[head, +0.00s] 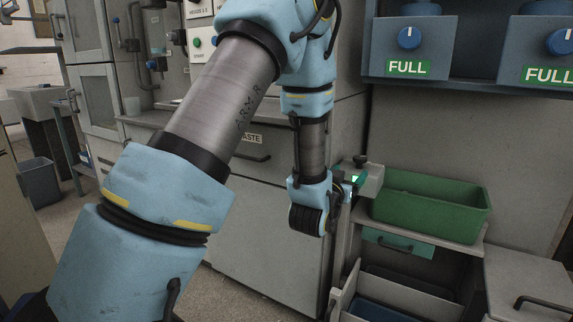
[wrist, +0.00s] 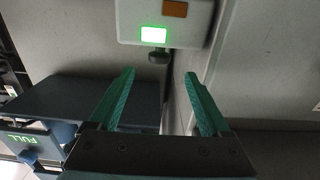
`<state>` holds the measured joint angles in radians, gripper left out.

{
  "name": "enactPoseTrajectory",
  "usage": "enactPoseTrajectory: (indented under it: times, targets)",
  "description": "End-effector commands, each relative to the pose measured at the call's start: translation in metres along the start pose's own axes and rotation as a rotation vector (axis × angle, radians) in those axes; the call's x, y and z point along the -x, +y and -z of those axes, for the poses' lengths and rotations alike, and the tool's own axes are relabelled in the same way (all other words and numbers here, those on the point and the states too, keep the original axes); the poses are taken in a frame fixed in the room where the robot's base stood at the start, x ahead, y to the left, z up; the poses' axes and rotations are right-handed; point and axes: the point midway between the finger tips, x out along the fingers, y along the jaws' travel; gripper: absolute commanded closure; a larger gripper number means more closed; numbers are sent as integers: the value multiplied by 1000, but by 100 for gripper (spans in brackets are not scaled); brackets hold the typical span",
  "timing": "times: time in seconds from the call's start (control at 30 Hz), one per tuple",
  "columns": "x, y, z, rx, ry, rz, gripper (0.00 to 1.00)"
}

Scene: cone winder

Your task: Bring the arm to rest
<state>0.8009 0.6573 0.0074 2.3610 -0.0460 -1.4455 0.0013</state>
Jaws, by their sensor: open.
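My arm, pale blue with metal tube links, crosses the head view from lower left, rises to the top centre and hangs down again. My gripper (head: 350,188) is at its end, partly hidden behind the wrist, just left of the green bin. In the wrist view my gripper (wrist: 160,74) shows two teal fingers spread apart with nothing between them. A pale box (wrist: 165,20) with a lit green window, an orange patch and a dark knob lies beyond the fingertips. The same box (head: 369,181) shows beside the gripper in the head view; I cannot tell whether they touch.
An empty-looking green bin (head: 430,204) sits on a shelf right of the gripper. Grey drawers (head: 400,290) are below it. Blue containers labelled FULL (head: 408,50) stand on a shelf at upper right. A grey cabinet (head: 265,220) stands behind the arm. Floor shows at left.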

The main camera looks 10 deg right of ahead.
Motion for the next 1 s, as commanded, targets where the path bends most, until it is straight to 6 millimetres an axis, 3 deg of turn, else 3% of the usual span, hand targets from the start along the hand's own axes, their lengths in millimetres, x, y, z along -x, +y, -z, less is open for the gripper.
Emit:
enactPoseTrajectory:
  times: [0.17, 0.27, 0.37, 0.5, 0.63, 0.8, 1.0]
  targets:
    - [4, -30, -5, 5, -94, 50, 19]
    - [16, -70, -14, 19, -232, 117, 19]
    - [43, -113, -26, 49, -404, 196, 19]
    - [99, -163, -42, 113, -649, 299, 19]
    - [164, -193, -51, 193, -867, 383, 19]
    - [243, -206, -55, 304, -1100, 461, 19]
    - [318, -202, -50, 424, -1301, 520, 19]
